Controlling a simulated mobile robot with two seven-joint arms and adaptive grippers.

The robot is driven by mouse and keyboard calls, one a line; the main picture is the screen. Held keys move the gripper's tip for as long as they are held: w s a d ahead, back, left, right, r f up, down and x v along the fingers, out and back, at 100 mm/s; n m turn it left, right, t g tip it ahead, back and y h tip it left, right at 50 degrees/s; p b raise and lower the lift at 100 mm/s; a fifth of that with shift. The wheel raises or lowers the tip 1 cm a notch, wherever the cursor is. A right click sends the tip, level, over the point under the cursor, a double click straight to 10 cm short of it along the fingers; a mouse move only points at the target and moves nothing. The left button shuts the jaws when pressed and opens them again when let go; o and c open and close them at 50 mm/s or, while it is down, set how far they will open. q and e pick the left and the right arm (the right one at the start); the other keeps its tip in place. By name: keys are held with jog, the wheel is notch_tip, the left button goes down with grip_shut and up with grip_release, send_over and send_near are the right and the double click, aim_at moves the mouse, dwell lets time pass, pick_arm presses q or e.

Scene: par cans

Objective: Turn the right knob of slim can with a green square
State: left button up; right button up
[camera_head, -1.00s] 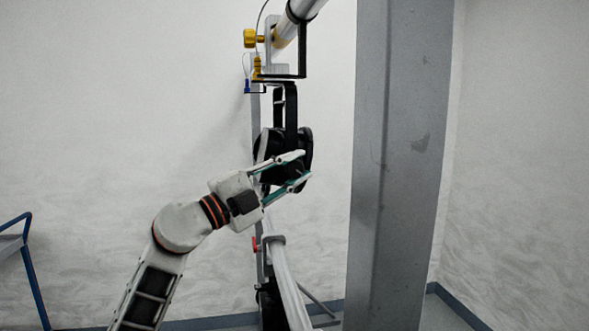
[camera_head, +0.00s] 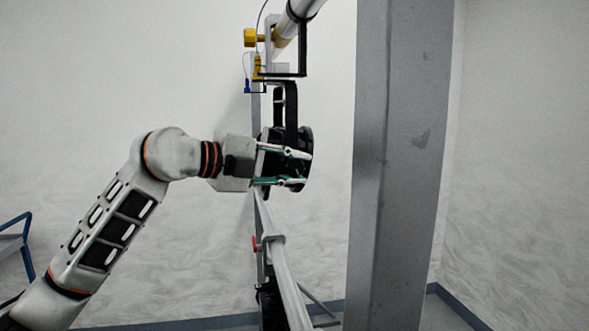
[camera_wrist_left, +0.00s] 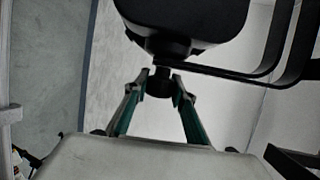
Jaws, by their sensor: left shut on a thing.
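A black par can (camera_head: 304,138) hangs by a black yoke (camera_head: 291,100) from a bar. No green square shows on it in either view. My left gripper (camera_head: 303,168) comes in level from the left, its fingers in front of the can's side. In the left wrist view the can's body (camera_wrist_left: 185,18) fills the top, and a short dark knob (camera_wrist_left: 160,84) stands out below it. There my left gripper (camera_wrist_left: 162,82) has its fingertips shut on the two sides of that knob. My right gripper is in neither view.
A broad grey pillar (camera_head: 390,170) stands close to the right of the can. A pale sloping pole (camera_head: 286,280) is below my gripper. A yellow-handled clamp (camera_head: 251,38) sits above the can. A blue-framed cart (camera_head: 20,240) is at far left.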

pick_arm(q)
jog(key=shift+y, duration=0.4)
jog(key=o, duration=1.1)
jog(key=v, duration=1.2)
jog(key=shift+w, duration=0.1)
